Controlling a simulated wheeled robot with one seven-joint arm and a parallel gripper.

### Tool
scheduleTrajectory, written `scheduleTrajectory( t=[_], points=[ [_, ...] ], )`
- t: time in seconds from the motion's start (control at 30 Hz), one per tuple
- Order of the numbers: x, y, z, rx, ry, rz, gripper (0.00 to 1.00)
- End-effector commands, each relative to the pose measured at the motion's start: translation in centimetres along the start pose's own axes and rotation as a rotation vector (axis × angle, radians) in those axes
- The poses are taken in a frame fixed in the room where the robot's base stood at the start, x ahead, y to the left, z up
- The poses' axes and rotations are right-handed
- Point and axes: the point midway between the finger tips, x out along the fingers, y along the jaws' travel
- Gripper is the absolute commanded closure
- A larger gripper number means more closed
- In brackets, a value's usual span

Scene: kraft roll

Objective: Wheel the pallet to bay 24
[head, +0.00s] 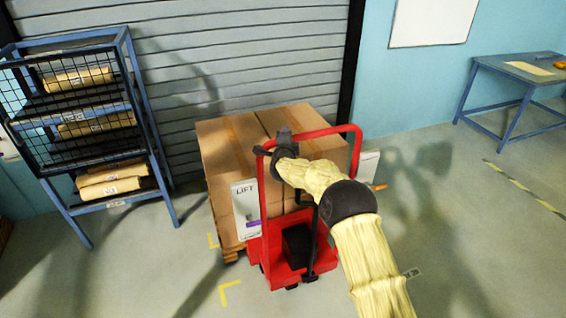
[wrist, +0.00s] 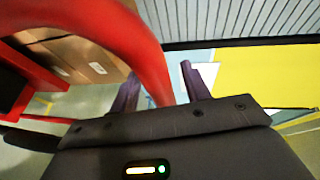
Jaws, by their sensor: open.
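The pallet (head: 234,256) stands in front of the grey shutter, loaded with large brown cartons (head: 226,148). A red pallet truck (head: 262,246) with an upright hoop handle (head: 357,150) is at its near side. A white panel marked LIFT (head: 246,198) is on its left. My gripper (head: 284,142) is at the left part of the handle's top. In the wrist view the open fingers (wrist: 158,86) stand either side of the red bar (wrist: 148,58), not visibly clamped on it. The truck's forks are hidden. I cannot make out a sign for bay 24.
A blue rack (head: 150,135) with wrapped parcels stands left of the pallet. A blue table (head: 505,72) is at the far right. Yellow corner marks (head: 229,292) and a floor label (head: 412,273) lie near the truck. The floor to the right is mostly clear.

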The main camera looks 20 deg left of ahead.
Motion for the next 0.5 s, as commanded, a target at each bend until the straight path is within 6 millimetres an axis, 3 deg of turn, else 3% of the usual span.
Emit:
scheduleTrajectory(
  t=[0.5],
  points=[
    [-5.3, 0.2, 0.1, -0.001, -0.002, 0.001, 0.53]
  ],
)
